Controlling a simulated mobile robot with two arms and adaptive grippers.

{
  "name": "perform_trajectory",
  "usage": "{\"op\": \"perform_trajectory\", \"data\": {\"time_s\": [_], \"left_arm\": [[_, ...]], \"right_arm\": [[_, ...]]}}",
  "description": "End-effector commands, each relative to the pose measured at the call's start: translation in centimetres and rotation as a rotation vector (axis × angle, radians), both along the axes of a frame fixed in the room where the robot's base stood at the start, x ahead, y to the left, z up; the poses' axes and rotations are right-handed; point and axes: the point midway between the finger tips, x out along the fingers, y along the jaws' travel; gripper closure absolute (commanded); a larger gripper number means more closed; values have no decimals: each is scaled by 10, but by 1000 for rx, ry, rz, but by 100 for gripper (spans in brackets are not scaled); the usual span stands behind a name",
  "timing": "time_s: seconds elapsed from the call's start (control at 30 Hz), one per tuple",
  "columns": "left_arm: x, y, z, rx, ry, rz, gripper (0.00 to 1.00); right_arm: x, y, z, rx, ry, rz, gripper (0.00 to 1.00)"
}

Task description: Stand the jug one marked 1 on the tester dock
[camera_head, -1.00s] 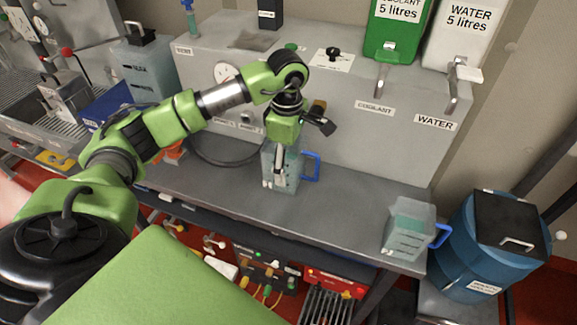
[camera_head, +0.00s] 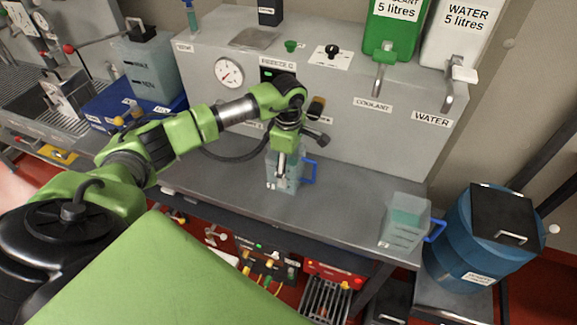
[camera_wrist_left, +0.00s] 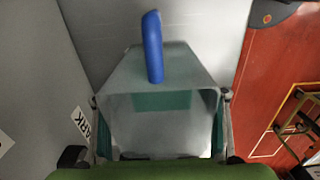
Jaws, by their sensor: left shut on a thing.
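A clear jug (camera_head: 290,184) with a blue handle (camera_head: 309,173) is in my left gripper (camera_head: 283,164), at the middle of the grey bench. The gripper is shut on it from above. The jug looks upright; I cannot tell whether its base touches the bench, nor read its mark. In the left wrist view the jug (camera_wrist_left: 160,80) fills the middle between the fingers, with a green tint inside. A second jug (camera_head: 404,224), also blue-handled and holding pale green liquid, stands at the bench's right end. I cannot make out which part is the tester dock.
Behind the jug stands a grey cabinet (camera_head: 340,120) with a round gauge (camera_head: 228,72) and a small dark display (camera_head: 277,73). Green coolant (camera_head: 393,30) and white water (camera_head: 458,38) containers with taps are above. A blue drum (camera_head: 468,255) stands at right. The bench (camera_head: 345,200) between the jugs is clear.

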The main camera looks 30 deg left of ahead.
Motion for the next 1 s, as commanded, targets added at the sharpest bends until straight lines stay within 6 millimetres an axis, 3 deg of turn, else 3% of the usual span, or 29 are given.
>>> {"op": "perform_trajectory", "data": {"time_s": [0.07,0.1,0.13,0.6,0.77,1.0], "left_arm": [[1,0,-3,-1,-2,0,74],[0,0,-2,0,0,0,25],[0,0,-2,0,0,0,18],[1,0,5,0,-2,0,18],[1,0,32,1,-6,-1,18],[1,0,85,1,-5,-1,18]], "right_arm": [[0,0,-4,0,0,0,60],[0,0,-2,0,0,0,60],[0,0,-2,0,0,0,60],[0,0,-1,0,0,0,60],[0,0,-12,0,0,0,60],[0,0,-27,0,0,0,60]]}}
